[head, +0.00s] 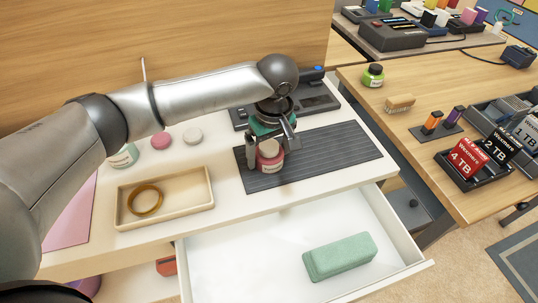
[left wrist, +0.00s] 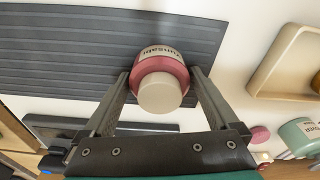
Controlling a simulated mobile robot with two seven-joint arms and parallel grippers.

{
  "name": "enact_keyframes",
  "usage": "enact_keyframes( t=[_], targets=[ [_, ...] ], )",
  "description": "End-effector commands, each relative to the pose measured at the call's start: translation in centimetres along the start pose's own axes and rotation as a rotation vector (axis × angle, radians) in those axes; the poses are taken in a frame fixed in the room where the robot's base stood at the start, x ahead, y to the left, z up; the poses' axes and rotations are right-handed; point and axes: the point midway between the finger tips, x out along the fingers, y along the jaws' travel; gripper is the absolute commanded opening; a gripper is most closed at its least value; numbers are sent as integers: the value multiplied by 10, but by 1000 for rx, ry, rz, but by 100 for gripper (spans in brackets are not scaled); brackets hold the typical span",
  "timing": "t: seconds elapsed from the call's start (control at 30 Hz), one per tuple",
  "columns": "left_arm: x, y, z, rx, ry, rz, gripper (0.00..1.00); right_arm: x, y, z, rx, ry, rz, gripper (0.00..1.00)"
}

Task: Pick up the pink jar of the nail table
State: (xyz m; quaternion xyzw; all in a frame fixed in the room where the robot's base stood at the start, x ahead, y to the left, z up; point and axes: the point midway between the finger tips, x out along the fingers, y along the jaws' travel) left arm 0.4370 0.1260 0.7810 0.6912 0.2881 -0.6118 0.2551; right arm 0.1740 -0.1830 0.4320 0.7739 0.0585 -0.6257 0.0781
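The pink jar (head: 270,156), with a pale cap and a white label, stands on the dark striped mat (head: 340,152) on the white nail table (head: 310,180). My left gripper (head: 270,147) reaches down over it, with one finger on each side. In the left wrist view the jar (left wrist: 160,70) sits between the fingertips of my left gripper (left wrist: 160,77). The fingers are very close to its sides; I cannot tell whether they press on it. The jar appears to rest on the mat. My right gripper is not in view.
An open white drawer (head: 235,262) holding a green block (head: 340,256) juts out in front. A wooden tray (head: 125,219) with an amber ring stands left. A pink round item (head: 161,140) and a green jar (head: 124,157) stand behind the tray. A dark device (head: 315,98) lies behind the mat.

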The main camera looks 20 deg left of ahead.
Motion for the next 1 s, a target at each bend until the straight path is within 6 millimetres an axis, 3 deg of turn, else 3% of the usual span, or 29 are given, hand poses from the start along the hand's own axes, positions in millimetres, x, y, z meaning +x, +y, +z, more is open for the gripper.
enact_keyframes(
  t=[0.07,0.6,1.0],
  targets=[
    [0,0,0,0,0,0,83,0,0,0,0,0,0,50],
    [0,0,0,0,0,0,22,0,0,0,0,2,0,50],
    [-4,0,0,0,0,1,20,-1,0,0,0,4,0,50]
  ],
)
